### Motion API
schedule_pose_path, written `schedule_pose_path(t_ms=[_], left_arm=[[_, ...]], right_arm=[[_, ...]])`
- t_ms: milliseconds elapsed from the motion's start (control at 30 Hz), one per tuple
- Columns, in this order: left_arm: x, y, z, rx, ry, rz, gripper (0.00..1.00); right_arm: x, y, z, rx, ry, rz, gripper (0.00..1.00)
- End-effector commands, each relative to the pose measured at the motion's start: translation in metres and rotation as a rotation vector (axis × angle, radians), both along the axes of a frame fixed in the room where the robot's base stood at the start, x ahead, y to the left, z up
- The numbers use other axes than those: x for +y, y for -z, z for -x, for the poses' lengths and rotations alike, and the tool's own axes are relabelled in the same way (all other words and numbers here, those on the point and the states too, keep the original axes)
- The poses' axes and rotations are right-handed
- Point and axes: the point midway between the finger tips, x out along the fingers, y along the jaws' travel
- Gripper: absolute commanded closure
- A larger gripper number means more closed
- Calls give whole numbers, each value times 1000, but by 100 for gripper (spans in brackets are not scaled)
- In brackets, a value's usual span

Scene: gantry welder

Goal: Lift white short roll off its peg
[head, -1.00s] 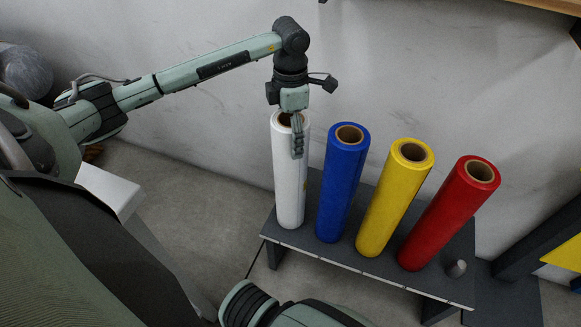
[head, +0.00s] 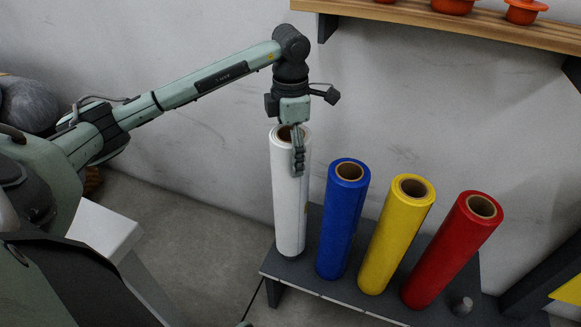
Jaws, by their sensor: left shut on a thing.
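The white roll (head: 289,205) stands upright at the left end of a row of rolls on a dark bench. My left gripper (head: 293,150) comes down from above and is shut on the roll's top rim, with one finger outside on the near right side. The other finger is hidden, apparently in the core. The roll's top is clearly higher than the blue roll's top, and its lower end looks slightly raised over the bench. My right gripper is out of view.
The blue roll (head: 342,220), yellow roll (head: 396,235) and red roll (head: 450,250) stand to the right on the dark bench (head: 285,278). A bare grey peg (head: 463,306) is at the right end. A wooden shelf (head: 440,22) with orange items is above right.

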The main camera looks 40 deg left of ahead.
Motion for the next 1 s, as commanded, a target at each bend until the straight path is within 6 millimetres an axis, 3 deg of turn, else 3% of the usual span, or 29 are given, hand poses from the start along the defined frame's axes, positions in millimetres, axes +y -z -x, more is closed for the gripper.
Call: schedule_pose_path(t_ms=[100,400,867,1000], left_arm=[[0,-23,-2,-12,0,1,86],[0,-50,-2,-7,-1,2,86],[0,-55,-2,-7,-1,2,86],[0,-61,-5,-10,-2,2,86]], right_arm=[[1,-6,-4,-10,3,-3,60],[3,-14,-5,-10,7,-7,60],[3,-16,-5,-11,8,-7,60],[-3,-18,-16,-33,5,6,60]])
